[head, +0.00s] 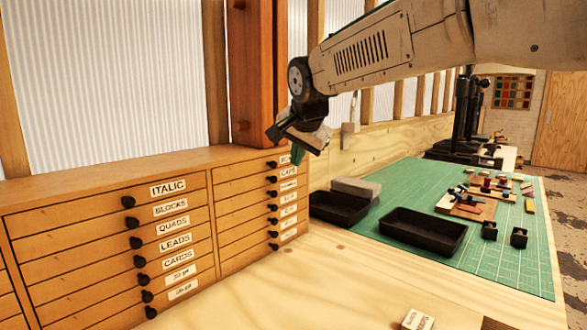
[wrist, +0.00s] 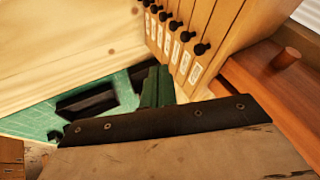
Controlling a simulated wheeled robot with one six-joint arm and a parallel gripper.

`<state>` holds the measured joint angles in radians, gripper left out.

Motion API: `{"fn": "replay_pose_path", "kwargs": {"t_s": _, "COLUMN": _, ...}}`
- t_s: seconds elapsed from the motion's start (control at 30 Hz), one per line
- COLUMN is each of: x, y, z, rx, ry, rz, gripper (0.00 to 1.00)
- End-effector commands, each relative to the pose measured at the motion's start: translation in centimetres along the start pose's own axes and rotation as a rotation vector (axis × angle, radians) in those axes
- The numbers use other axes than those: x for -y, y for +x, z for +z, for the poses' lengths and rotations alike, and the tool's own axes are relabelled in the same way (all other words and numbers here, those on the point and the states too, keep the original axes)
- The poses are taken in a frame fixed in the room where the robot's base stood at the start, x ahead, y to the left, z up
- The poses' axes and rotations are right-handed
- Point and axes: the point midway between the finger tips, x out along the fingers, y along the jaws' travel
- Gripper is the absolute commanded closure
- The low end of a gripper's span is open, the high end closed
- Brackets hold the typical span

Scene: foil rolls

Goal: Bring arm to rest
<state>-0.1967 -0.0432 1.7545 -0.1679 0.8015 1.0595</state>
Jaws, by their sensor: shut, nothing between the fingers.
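My arm (head: 390,45) reaches in from the upper right of the head view and bends down at the wrist. My gripper (head: 297,153) hangs in front of the right column of the wooden drawer cabinet, near its top edge. In the wrist view my gripper's green fingers (wrist: 157,88) are together, with nothing seen between them. Whether the gripper touches the cabinet cannot be told from these views.
The drawer cabinet (head: 105,187) has labelled drawers with black knobs, all seemingly shut. A green mat (head: 500,250) bears two black trays (head: 422,230) (head: 338,207), a grey block (head: 356,188) and small tools. A small labelled box (head: 417,320) lies at the front. Bare bench lies between.

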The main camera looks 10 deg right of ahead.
Motion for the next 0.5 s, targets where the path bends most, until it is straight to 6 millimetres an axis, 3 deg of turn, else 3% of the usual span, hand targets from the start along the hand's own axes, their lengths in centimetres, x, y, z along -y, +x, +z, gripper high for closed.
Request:
{"fn": "replay_pose_path", "kwargs": {"t_s": 0.13, "x": 0.0, "y": -1.0, "z": 0.0, "rx": 0.000, "ry": -0.014, "rz": 0.000, "gripper": 1.00}}
{"fn": "replay_pose_path", "kwargs": {"t_s": 0.27, "x": -1.0, "y": -0.7, "z": 0.8, "rx": 0.029, "ry": -0.127, "rz": 0.034, "gripper": 1.00}}
{"fn": "replay_pose_path", "kwargs": {"t_s": 0.37, "x": -4.7, "y": 0.3, "z": 3.8, "rx": 0.118, "ry": -0.288, "rz": 0.109, "gripper": 1.00}}
{"fn": "replay_pose_path", "kwargs": {"t_s": 0.5, "x": -12.1, "y": -1.3, "z": 8.1, "rx": 0.255, "ry": -0.499, "rz": 0.187, "gripper": 1.00}}
